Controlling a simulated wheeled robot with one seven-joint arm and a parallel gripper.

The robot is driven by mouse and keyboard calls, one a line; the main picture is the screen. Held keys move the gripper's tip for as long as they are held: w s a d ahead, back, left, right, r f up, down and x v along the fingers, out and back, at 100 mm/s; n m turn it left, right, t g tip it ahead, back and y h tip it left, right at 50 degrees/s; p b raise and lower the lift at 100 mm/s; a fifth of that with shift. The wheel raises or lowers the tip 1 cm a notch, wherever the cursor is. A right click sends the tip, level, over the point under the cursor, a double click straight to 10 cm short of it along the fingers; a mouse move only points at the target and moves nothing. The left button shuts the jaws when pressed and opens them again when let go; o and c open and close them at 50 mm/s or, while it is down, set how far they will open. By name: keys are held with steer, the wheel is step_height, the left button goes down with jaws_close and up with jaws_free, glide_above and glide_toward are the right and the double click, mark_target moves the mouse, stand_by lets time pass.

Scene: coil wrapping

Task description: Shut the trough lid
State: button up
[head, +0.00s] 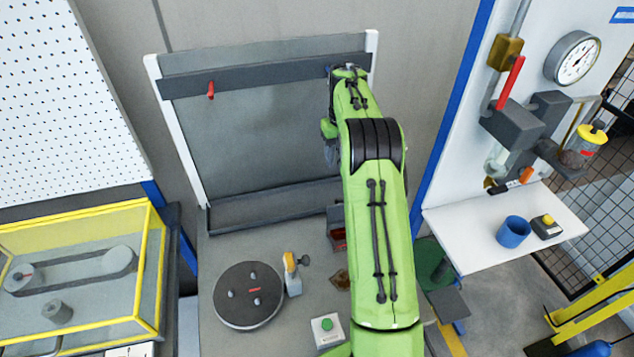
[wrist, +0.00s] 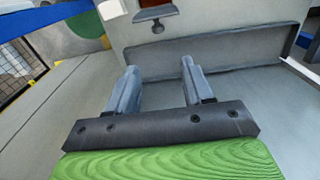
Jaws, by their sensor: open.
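A long grey trough (head: 275,206) runs along the back of the bench, at the foot of a tall grey panel (head: 250,130) between white side posts. In the wrist view the trough (wrist: 225,62) lies beyond my fingers, with a raised wall. No separate lid is clear; I cannot tell whether the panel is the lid. A dark bar (head: 260,76) with a red handle (head: 211,89) crosses the panel's upper part. My gripper (wrist: 155,80) is open and empty in the wrist view, its fingers apart. In the head view my arm hides it near the bar's right end.
A dark turntable (head: 248,296) with pegs and a green button box (head: 327,330) stand on the bench. A small dark box (head: 337,228) sits beside my arm. A yellow-framed case (head: 80,270) is left; a white shelf (head: 480,245) with a blue cup (head: 513,232) is right.

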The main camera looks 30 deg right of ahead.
mark_target(339, 199)
steer(key=f, duration=1)
steer(key=s+f, duration=0.1)
steer(key=f, duration=0.4)
steer(key=shift+w+f, duration=0.15)
steer(key=shift+f, duration=0.25)
jaws_close()
